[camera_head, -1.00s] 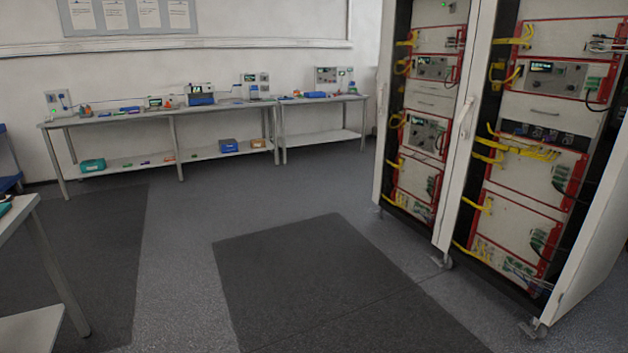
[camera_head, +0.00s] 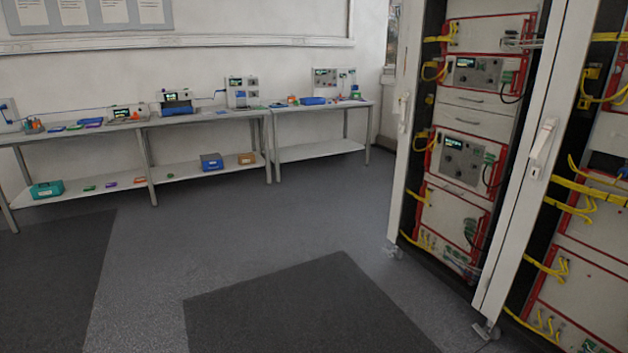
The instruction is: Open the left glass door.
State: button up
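The battery cycler cabinet stands at the right of the head view, with two bays side by side. The left bay's door (camera_head: 536,165) has a white frame, and its rack shows through the opening or glass. A white handle (camera_head: 543,140) sits on the white upright between the bays. Another pale handle (camera_head: 404,112) shows on the left upright. I cannot tell which door each handle belongs to, or whether the glass is shut. The right bay is cut off by the picture edge. My gripper is not in view.
A long grey bench (camera_head: 140,122) with instruments and small boxes runs along the back wall, with a shorter bench (camera_head: 320,105) beside it. Dark mats (camera_head: 300,310) lie flat on the floor. The floor left of the cabinet is clear. Casters (camera_head: 487,330) stick out under the cabinet.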

aim_at(555, 26)
jog(key=i, duration=4.05)
jog(key=i+z, duration=0.25)
jog(key=i+j+z, duration=0.3)
jog(key=i, duration=0.15)
jog(key=l, duration=0.1)
